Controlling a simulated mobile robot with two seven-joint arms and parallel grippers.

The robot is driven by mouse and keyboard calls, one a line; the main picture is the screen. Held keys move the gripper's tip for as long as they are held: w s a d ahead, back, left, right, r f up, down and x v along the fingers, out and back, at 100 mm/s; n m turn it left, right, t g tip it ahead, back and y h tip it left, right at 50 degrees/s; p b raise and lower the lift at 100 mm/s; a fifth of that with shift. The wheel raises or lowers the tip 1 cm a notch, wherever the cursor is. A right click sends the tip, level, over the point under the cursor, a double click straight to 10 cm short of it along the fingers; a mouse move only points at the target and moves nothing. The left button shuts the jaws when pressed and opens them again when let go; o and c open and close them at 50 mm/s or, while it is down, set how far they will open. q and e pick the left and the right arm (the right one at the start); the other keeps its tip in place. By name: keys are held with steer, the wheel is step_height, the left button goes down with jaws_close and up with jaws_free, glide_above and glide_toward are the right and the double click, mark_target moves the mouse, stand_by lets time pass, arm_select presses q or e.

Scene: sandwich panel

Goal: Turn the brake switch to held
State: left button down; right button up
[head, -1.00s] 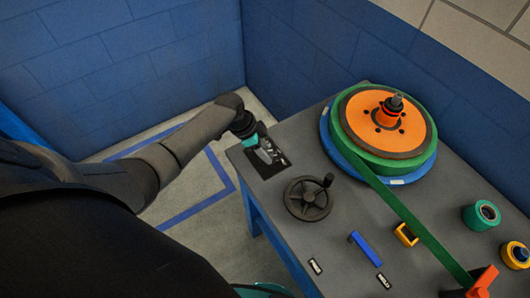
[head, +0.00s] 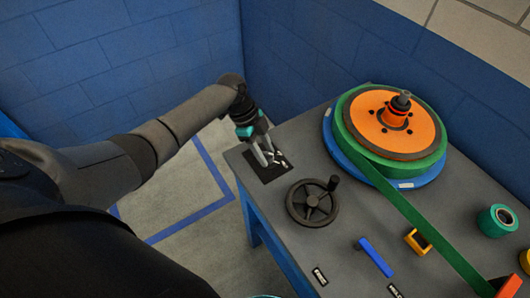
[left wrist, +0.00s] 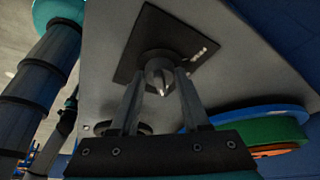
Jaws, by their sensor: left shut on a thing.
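The brake switch is a dark round knob (left wrist: 159,72) with a pale pointer mark, on a black square plate at the table's near left corner. White lettering shows on one side of the plate (left wrist: 150,30); it is too small to read. In the head view the plate (head: 269,178) is partly covered by my left gripper (head: 266,160). Its fingers point down at the plate. In the left wrist view the two fingers stand on either side of the knob, shut on it. In that view the pointer faces toward the gripper's base. My right gripper is not in view.
A black handwheel (head: 313,203) stands close to the plate. A large reel with green band (head: 390,130) sits farther back. A blue bar (head: 377,257), a yellow block (head: 417,241) and a green roll (head: 497,221) are on the grey table (head: 300,140). Blue walls stand behind.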

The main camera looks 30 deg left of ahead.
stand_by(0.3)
arm_select(q)
steer(key=shift+c, duration=1.9)
jaws_free()
steer(key=shift+r, duration=0.1)
steer(key=p+v, duration=0.1)
steer(key=v, duration=1.4)
steer(key=shift+p, duration=0.3)
steer(key=shift+a, duration=0.1)
